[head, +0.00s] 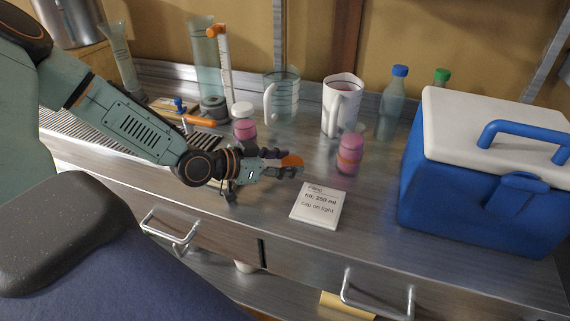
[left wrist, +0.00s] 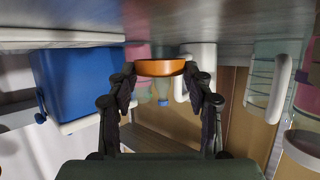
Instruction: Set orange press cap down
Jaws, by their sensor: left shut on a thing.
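My left gripper (head: 288,167) is shut on the orange press cap (head: 292,160), low over the steel counter, left of a pink jar and behind the note card. In the left wrist view the orange cap (left wrist: 160,68) sits between the two dark fingertips (left wrist: 160,72). I cannot tell whether the cap touches the counter. The pink jar (head: 349,153) stands upright just right of the gripper, apart from it, with no lid visible. A second pink jar with a white lid (head: 243,110) stands behind the forearm. My right gripper is not in view.
A note card (head: 318,208) lies near the counter's front edge. A blue cooler (head: 480,210) with a white lid fills the right. A glass jug (head: 284,92), a white pitcher (head: 341,105) and a blue-capped bottle (head: 392,105) stand behind. Bare counter (head: 375,195) lies between card and cooler.

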